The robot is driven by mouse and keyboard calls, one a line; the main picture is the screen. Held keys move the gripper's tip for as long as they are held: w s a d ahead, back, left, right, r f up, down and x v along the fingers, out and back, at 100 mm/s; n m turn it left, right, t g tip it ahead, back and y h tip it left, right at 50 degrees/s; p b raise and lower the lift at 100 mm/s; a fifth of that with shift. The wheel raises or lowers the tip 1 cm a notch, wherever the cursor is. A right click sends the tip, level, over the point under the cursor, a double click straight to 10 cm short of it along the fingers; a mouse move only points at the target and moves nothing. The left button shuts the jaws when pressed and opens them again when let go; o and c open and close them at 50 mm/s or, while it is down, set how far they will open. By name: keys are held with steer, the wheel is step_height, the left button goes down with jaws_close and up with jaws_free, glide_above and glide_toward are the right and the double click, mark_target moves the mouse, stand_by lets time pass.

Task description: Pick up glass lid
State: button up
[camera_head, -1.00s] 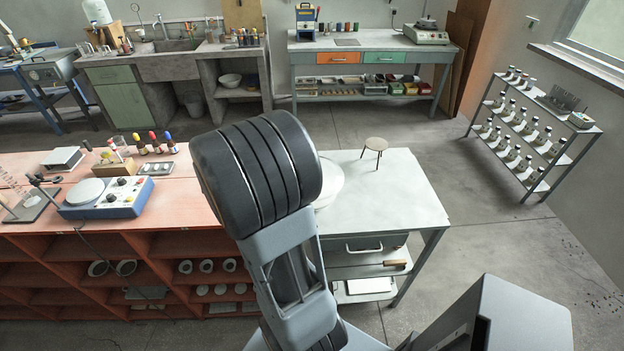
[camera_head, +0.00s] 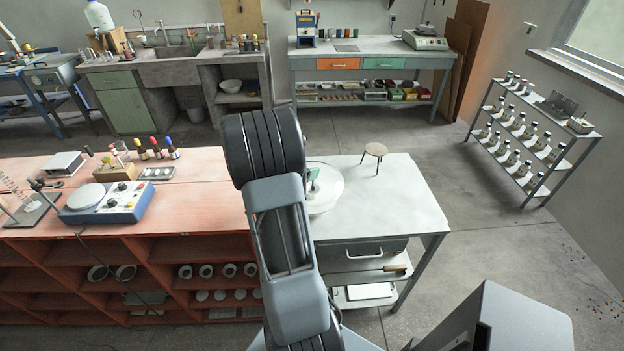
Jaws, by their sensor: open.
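I cannot make out a glass lid for sure in this view. A wide white round dish or disc (camera_head: 330,192) sits on the pale table (camera_head: 405,205), its left part hidden behind my arm. A small greenish piece (camera_head: 313,175) shows at or over the disc, beside my arm; it is too small to identify. My arm rises through the middle of the picture and covers the left end of the pale table. My gripper is hidden behind my arm links.
A small three-legged stand (camera_head: 376,151) is on the pale table, right of the disc. Left is the red bench (camera_head: 205,190) with a blue-and-white instrument (camera_head: 108,200) and several bottles. The pale table's right part is clear. A bottle rack (camera_head: 530,140) stands far right.

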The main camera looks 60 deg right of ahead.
mark_target(311, 166)
steer(key=shift+p+x, duration=0.35)
steer(key=shift+x, duration=1.65)
steer(key=shift+f, duration=0.1)
jaws_close()
